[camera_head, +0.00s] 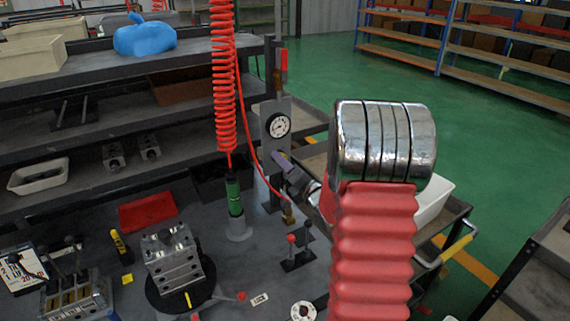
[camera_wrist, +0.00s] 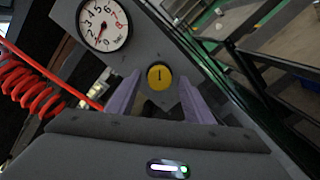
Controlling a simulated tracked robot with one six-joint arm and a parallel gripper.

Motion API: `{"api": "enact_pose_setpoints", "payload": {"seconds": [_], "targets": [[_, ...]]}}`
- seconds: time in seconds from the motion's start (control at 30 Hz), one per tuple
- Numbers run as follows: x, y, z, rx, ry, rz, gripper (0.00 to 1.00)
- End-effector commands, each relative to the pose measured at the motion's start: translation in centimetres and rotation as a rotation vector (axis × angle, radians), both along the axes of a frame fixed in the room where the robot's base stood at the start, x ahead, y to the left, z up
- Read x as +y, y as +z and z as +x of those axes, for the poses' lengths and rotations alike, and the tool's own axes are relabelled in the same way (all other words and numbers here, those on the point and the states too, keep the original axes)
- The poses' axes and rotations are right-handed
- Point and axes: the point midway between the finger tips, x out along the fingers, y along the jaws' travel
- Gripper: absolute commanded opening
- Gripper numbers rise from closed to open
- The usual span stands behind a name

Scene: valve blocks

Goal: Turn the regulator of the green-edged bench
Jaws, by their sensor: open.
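The regulator's yellow round knob (camera_wrist: 160,76) with a dark mark shows in the wrist view, below a white dial gauge (camera_wrist: 104,24). The gauge also shows in the head view (camera_head: 278,125) on an upright grey plate (camera_head: 271,108) at the bench's back right. My gripper (camera_wrist: 158,84) is open, its two purple fingers on either side of the knob in the wrist view. I cannot tell whether they touch it. In the head view my gripper (camera_head: 284,163) is just below the gauge and the knob is hidden. I cannot make out a green edge on this bench.
A red coiled hose (camera_head: 223,75) hangs left of the gauge, above a green tool (camera_head: 234,196). A metal valve block (camera_head: 173,262) stands on a black round base. Red-knobbed levers (camera_head: 292,245) stand on the bench. Green floor (camera_head: 390,85) lies open behind at right.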

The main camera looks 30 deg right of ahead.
Motion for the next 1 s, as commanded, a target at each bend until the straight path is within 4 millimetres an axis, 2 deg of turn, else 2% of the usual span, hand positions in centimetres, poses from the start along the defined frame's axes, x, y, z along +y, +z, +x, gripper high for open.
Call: {"api": "enact_pose_setpoints", "payload": {"seconds": [0.3,0.87,1.0], "targets": [[-0.03,0.02,0.20,0.000,0.000,0.000,0.46],[-0.09,-0.02,0.14,0.000,-0.001,0.000,0.07],[-0.27,-0.03,0.13,0.001,-0.003,0.003,0.06]]}}
